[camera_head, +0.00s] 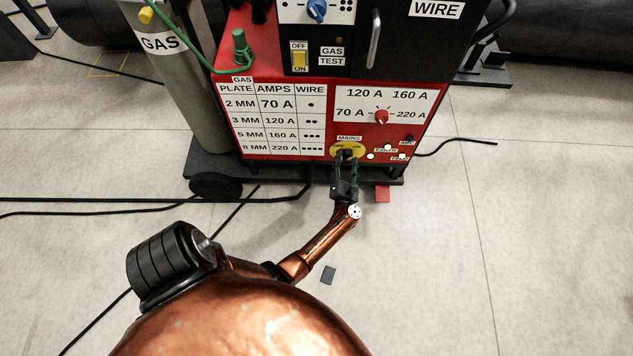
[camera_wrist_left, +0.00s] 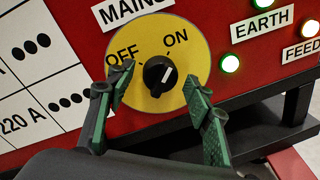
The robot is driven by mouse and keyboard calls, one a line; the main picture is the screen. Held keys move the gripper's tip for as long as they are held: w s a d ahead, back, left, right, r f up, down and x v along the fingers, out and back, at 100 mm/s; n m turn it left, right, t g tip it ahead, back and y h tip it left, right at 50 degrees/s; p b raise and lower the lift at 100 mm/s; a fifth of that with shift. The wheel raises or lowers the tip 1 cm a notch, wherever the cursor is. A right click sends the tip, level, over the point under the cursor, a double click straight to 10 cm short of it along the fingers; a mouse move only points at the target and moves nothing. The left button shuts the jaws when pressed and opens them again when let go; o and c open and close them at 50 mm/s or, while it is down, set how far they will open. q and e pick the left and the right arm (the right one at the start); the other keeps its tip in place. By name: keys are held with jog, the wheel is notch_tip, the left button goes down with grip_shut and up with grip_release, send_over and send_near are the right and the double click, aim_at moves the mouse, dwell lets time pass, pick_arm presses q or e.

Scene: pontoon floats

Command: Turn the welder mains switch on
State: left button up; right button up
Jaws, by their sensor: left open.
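The welder mains switch is a black rotary knob (camera_wrist_left: 158,77) on a yellow round plate (camera_wrist_left: 188,40) marked OFF at upper left and ON at upper right. In the head view the yellow plate (camera_head: 334,150) sits low on the red welder front, partly hidden by my gripper. My left gripper (camera_head: 346,174) is open in front of it. In the left wrist view its green-padded fingers (camera_wrist_left: 160,74) stand on either side of the knob, with visible gaps. My right gripper is not in view.
The EARTH lamp (camera_wrist_left: 230,63) and FEED lamp (camera_wrist_left: 309,28) glow right of the switch. A red current knob (camera_head: 381,117) is above it. A gas cylinder (camera_head: 190,90) stands left. Black cables (camera_head: 150,200) cross the floor.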

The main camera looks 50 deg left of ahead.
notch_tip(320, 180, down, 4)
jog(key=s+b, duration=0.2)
jog(key=b, duration=0.1)
pick_arm(q)
jog(key=s+d+r+m+t+h+p, duration=0.25)
jog(key=s+d+m+h+p, duration=0.45)
jog(key=s+d+m+p, duration=0.55)
jog(key=s+d+f+m+g+h+p, duration=0.1)
jog(key=s+f+m+g+h+p, duration=0.1)
jog(key=s+m+p, duration=0.4)
jog(key=s+f+m+g+h+p, duration=0.2)
jog(key=s+f+m+p, duration=0.3)
jog(key=s, duration=0.4)
jog(key=shift+s+d+m+h+p, duration=0.3)
jog(key=shift+d+m+h+p, duration=0.1)
jog(key=shift+m+h+p, duration=0.35)
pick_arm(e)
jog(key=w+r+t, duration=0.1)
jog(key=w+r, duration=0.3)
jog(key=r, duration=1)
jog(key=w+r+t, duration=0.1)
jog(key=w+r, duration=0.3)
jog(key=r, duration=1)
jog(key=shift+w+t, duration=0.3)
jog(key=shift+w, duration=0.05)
pick_arm(q)
jog(key=shift+f, duration=0.1)
